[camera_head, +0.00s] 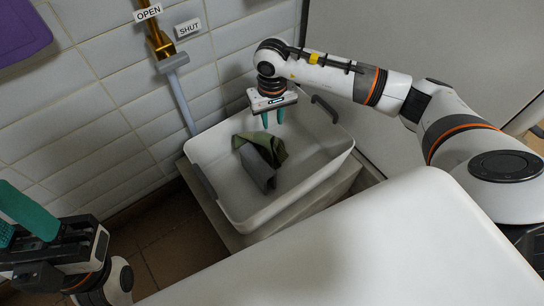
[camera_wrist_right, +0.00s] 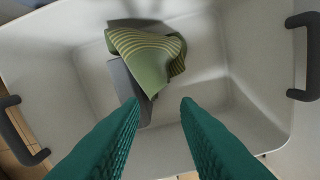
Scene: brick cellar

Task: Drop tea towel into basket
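The tea towel (camera_head: 265,146) is green with yellowish stripes and lies crumpled in the white basket (camera_head: 310,181), partly over a grey piece (camera_head: 259,172) that may be another cloth or its fold. In the right wrist view the towel (camera_wrist_right: 146,56) lies on the floor of the basket (camera_wrist_right: 245,92), ahead of the fingertips. My right gripper (camera_head: 273,120) is above the basket's back part, open and empty, apart from the towel. In the right wrist view its teal fingers (camera_wrist_right: 162,103) stand apart with nothing between them. My left gripper (camera_head: 16,218) is at the lower left, its fingers apart and fingertips cut off by the frame.
The basket has dark grey handles (camera_head: 324,109) and stands on a grey support (camera_head: 226,236). A white tiled wall (camera_head: 110,110) is behind. A brass fitting with a grey lever (camera_head: 178,88) is between OPEN and SHUT labels. A purple thing (camera_head: 22,30) hangs upper left.

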